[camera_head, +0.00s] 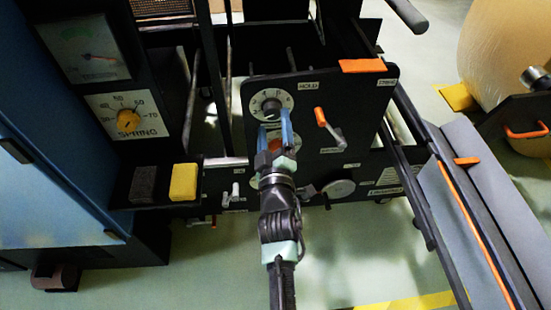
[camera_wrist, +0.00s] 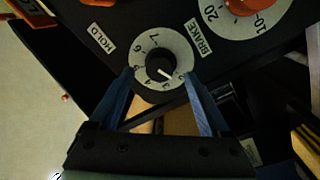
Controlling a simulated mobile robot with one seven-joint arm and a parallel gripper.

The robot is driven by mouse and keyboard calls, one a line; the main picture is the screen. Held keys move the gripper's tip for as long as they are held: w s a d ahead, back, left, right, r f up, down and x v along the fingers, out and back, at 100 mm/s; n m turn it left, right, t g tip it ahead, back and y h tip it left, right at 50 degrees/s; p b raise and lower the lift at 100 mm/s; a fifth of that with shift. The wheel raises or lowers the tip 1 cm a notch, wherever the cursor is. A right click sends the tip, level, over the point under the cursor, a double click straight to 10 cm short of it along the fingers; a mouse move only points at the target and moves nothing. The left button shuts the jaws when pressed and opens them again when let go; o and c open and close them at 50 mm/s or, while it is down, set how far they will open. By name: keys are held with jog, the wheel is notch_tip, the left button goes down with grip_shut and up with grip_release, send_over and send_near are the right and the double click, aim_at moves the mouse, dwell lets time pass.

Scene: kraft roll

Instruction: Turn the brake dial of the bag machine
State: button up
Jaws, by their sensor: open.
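A dial with a black knob (camera_head: 271,105) and a white numbered ring sits on the machine's black panel. It also shows in the wrist view (camera_wrist: 160,68), where the knob's white pointer aims lower right. A BRAKE label (camera_wrist: 206,38) lies between this dial and a second dial with an orange knob (camera_wrist: 240,6). I cannot tell for certain which dial it names. My gripper (camera_head: 274,124) is open, with blue fingers just below the black knob in the head view. In the wrist view its fingertips (camera_wrist: 158,77) straddle the dial's lower part, with gaps beside the knob.
A HOLD label (camera_head: 308,85) and an orange-handled lever (camera_head: 328,130) are right of the dial. A kraft roll (camera_head: 505,55) stands at right.

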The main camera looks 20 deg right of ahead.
jog(key=b+v, duration=0.6)
jog(key=v, duration=0.3)
jog(key=shift+s, duration=0.3)
jog(key=shift+a+r, duration=0.1)
jog(key=w+a+r+m+t, duration=0.1)
jog(key=a+r+m+t, duration=0.15)
jog(key=r, duration=0.85)
jog(key=w+a+r+m+t, duration=0.1)
jog(key=a+r+m, duration=0.25)
jog(key=r, duration=0.85)
jog(key=s+a+r+t+y+p, duration=0.1)
jog(key=s+a+r+t+y, duration=0.2)
jog(key=r, duration=0.5)
jog(key=s+a+r+t+y, duration=0.1)
jog(key=s+a+r, duration=0.2)
jog(key=s+r, duration=0.3)
jog(key=s+a+r+t+y+p, duration=0.1)
jog(key=s+a+r+t+y, duration=0.1)
jog(key=r, duration=0.7)
notch_tip(320, 180, up, 38)
jog(key=p, duration=3.7)
jog(key=shift+a+p, duration=0.25)
jog(key=shift+p, duration=0.15)
jog(key=shift+f, duration=0.1)
